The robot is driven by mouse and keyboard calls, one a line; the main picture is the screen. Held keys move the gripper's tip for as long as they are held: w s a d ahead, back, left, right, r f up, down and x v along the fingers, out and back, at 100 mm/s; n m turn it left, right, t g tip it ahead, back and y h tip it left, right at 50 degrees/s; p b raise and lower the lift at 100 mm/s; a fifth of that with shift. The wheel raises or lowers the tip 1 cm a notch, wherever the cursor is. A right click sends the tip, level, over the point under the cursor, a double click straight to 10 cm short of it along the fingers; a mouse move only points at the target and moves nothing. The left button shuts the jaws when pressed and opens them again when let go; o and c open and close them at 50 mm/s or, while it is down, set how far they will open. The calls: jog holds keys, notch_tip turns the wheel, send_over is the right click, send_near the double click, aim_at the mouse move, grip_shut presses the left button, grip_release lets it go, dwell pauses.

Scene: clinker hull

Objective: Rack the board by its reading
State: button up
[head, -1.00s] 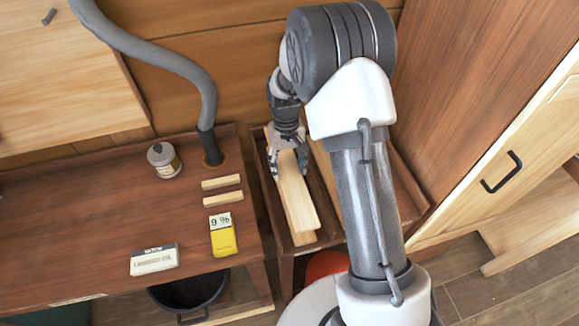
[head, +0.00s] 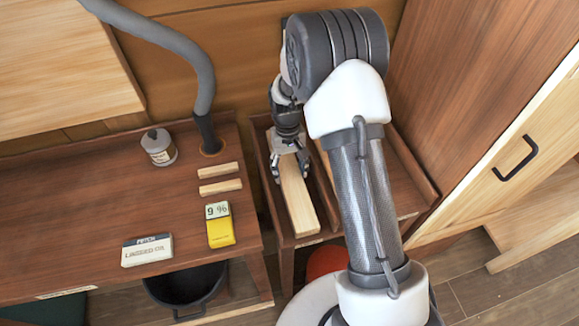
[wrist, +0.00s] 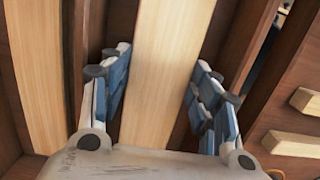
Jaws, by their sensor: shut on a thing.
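A long pale board (head: 298,200) lies lengthwise in the left bay of a brown divided rack (head: 284,243), its near end inside the near edge. My gripper (head: 290,166) is at the board's far part, with fingers on both sides. In the wrist view the board (wrist: 165,70) runs between the blue finger pads of my gripper (wrist: 160,95). The yellow meter (head: 220,232) on the bench shows 9 %. A second pale board (wrist: 36,75) shows left of the gripped one in the wrist view. My arm hides much of the rack's right side.
A grey hose (head: 200,75) rises behind. A black bucket (head: 187,288) stands below. A cabinet (head: 520,130) closes the right side.

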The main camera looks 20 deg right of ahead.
jog(key=shift+f, duration=0.35)
dwell(0.5)
jog(key=o, duration=1.3)
jog(key=shift+r, duration=0.15)
jog(key=r, duration=0.4)
jog(key=w+r, duration=0.1)
jog(key=r, duration=0.6)
jog(key=shift+w+r, duration=0.25)
jog(key=shift+r, duration=0.1)
jog(key=shift+r, duration=0.1)
